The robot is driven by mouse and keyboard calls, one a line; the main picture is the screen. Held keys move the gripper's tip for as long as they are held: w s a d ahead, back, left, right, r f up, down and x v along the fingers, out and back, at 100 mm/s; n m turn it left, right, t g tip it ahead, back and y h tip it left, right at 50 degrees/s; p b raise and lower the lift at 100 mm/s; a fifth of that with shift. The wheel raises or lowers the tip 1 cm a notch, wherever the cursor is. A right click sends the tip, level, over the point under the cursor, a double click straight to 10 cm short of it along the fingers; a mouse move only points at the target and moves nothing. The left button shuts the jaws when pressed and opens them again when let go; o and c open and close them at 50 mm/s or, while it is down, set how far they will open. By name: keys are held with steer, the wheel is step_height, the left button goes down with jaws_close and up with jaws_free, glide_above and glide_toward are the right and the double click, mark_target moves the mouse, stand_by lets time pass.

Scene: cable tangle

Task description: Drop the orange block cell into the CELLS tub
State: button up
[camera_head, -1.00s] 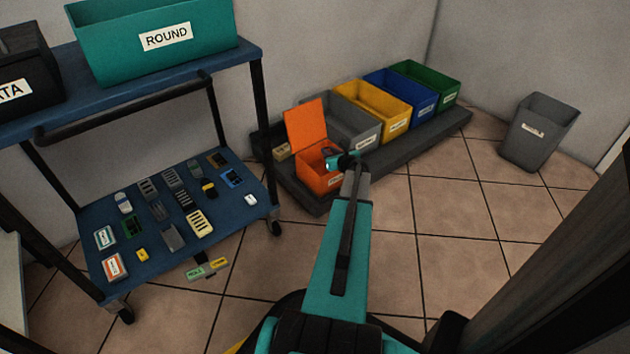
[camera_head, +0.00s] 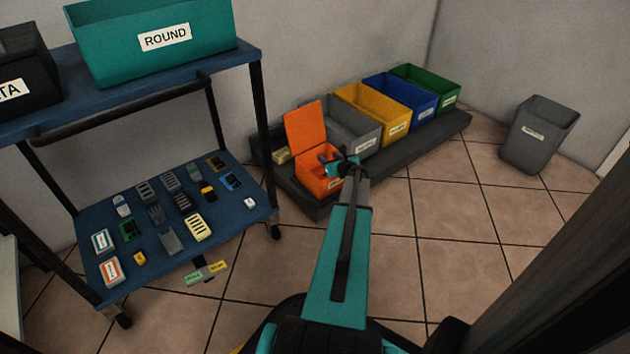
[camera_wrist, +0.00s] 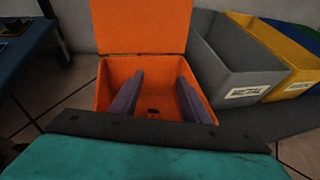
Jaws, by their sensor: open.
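The orange tub (camera_head: 318,184) stands on the dark low platform with its lid raised at the back. Its front label is too small to read. My gripper (camera_wrist: 157,95) is over the tub, its two fingers apart and pointing down into its opening. Nothing shows between the fingers. A small dark patch (camera_wrist: 153,112) lies on the tub's floor between them; I cannot tell what it is. I cannot make out the orange block cell for certain. An orange and white block (camera_head: 110,271) lies on the cart's lower shelf.
Grey (camera_head: 354,140), yellow (camera_head: 378,116), blue (camera_head: 412,103) and green (camera_head: 432,85) tubs stand in a row beside the orange one. A blue cart (camera_head: 245,215) with many small parts stands left. A grey bin (camera_head: 540,135) stands right; tiled floor is open between.

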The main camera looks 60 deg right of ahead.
steer(key=p+v, duration=0.4)
steer(key=v, duration=0.9)
steer(key=shift+s+a+r, duration=0.15)
steer(key=shift+s+r, duration=0.05)
steer(key=shift+s, duration=0.1)
steer(key=shift+s, duration=0.1)
stand_by(0.7)
